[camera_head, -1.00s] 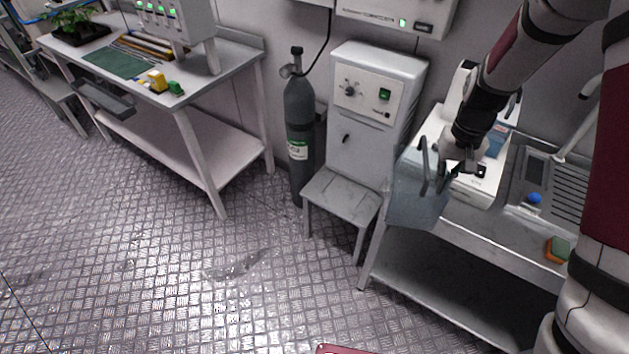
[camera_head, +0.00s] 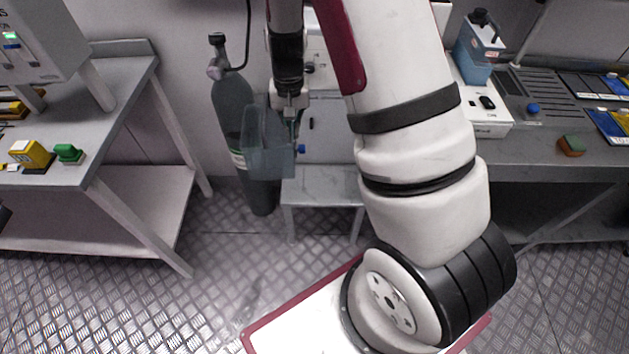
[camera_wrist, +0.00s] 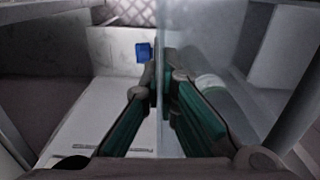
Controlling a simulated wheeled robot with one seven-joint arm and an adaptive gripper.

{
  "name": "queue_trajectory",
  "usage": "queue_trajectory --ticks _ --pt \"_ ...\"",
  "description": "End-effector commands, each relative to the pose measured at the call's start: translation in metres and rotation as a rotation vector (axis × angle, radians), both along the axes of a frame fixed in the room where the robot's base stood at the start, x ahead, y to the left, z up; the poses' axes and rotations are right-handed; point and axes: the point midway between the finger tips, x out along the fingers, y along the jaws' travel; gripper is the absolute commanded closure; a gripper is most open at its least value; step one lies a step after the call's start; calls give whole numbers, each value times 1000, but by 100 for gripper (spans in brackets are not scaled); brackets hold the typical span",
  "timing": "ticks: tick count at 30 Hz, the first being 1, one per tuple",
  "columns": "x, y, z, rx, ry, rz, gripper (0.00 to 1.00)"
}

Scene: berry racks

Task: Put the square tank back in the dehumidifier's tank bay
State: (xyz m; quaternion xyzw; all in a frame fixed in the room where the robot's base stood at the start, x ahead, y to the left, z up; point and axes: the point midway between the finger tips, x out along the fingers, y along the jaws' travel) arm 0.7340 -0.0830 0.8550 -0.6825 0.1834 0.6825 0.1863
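The square tank (camera_head: 264,150) is translucent blue-grey. It hangs roughly upright in the air, left of my gripper (camera_head: 294,115), which is shut on its thin wall or handle. In the wrist view my gripper (camera_wrist: 161,80) has one finger on each side of the thin translucent wall, and more of the tank (camera_wrist: 203,45) shows to the right. A white cabinet (camera_head: 328,135), apparently the dehumidifier, stands behind, mostly hidden by my arm. A tank bay cannot be made out. A small blue part (camera_head: 301,149) shows beside the tank; it is also in the wrist view (camera_wrist: 143,52).
A grey gas cylinder (camera_head: 260,195) stands behind the tank. A low grey stool (camera_head: 322,186) stands before the cabinet. Left is a workbench (camera_head: 75,130) with yellow and green blocks; right is a bench (camera_head: 545,145) with a white device. Floor space lies between.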

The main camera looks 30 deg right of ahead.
Motion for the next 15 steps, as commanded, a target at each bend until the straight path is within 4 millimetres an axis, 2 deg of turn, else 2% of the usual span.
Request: queue_trajectory --ticks 1,8,15 --pt "3 -15 -25 0 2 -88 100" --pt "-10 -69 -94 2 -1 -484 100" --pt "-39 -119 -164 4 -5 -897 100"
